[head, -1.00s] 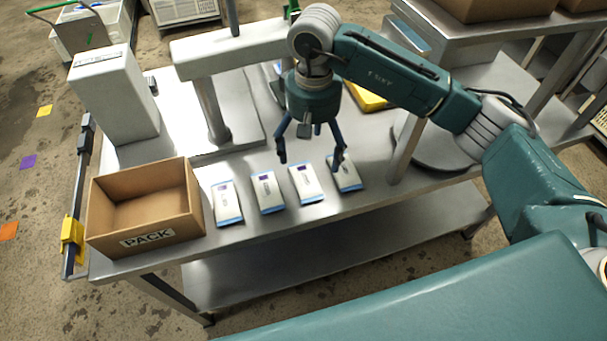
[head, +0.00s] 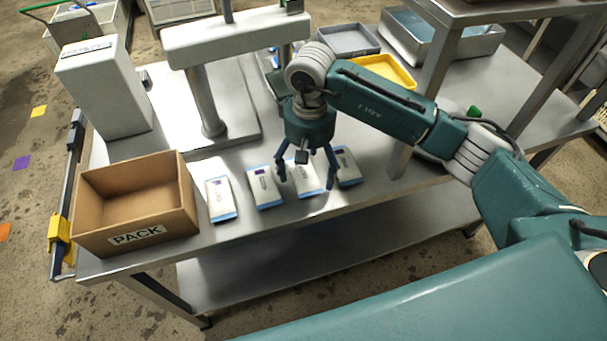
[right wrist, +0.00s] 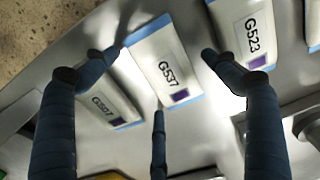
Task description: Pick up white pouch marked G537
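The white pouch marked G537 (right wrist: 160,62) lies flat on the metal table in the middle of the right wrist view. It has blue ends and a purple square. In the head view it is the third pouch from the left (head: 306,184). My right gripper (head: 306,180) is above it, pointing down, open and empty. In the right wrist view the fingers (right wrist: 160,57) spread on either side of G537, with the third finger near its lower end. Whether they touch it I cannot tell. My left gripper is not in view.
Pouch G523 (right wrist: 246,32) lies beside G537, and another pouch (right wrist: 108,101) is close on its other side. A fourth pouch (head: 220,198) lies next to the PACK box (head: 135,238). A table leg (head: 402,160) stands right of the row. A yellow tray (head: 385,70) is behind.

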